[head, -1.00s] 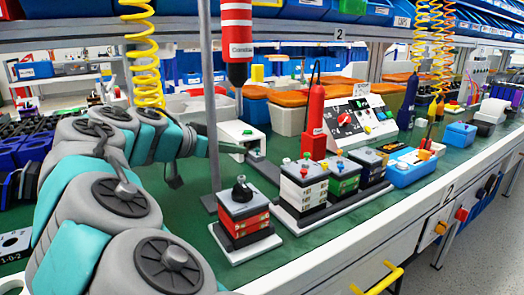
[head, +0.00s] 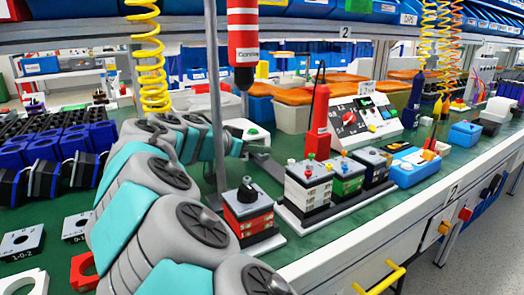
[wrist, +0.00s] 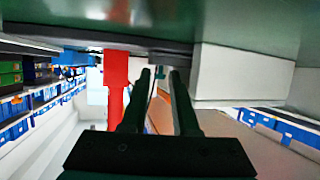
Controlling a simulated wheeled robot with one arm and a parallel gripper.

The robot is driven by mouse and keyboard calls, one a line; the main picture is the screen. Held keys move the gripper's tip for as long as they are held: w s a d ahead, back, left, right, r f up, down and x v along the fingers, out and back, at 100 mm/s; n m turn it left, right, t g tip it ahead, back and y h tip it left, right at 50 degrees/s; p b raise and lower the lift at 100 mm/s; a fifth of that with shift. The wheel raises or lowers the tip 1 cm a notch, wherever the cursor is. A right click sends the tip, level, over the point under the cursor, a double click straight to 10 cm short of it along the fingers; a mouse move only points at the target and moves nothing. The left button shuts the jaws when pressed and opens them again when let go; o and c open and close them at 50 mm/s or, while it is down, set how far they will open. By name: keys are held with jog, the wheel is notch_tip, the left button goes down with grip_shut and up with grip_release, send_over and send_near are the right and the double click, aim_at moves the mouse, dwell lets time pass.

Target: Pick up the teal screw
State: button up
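I cannot make out a teal screw for certain in either view. Small red, green and white knobs sit on top of the middle stack of blocks (head: 305,190), too small to tell apart as screws. My grey and teal arm reaches from the bottom of the head view to behind the grey pole, and its end is partly hidden there. In the wrist view my gripper (wrist: 160,76) has two dark fingers set apart with a narrow gap, and nothing shows held between them.
A grey pole (head: 212,75) stands beside my arm. A red block stack with a black knob (head: 246,210) stands at front centre. A red tool (head: 319,122) stands behind the stacks. A white control panel (head: 362,120) is at the back. Blue parts (head: 60,145) crowd the left.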

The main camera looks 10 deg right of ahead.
grip_shut()
dwell(0.4)
notch_tip(320, 180, up, 10)
dwell(0.7)
jog(key=shift+r, duration=0.15)
jog(key=shift+r, duration=1.3)
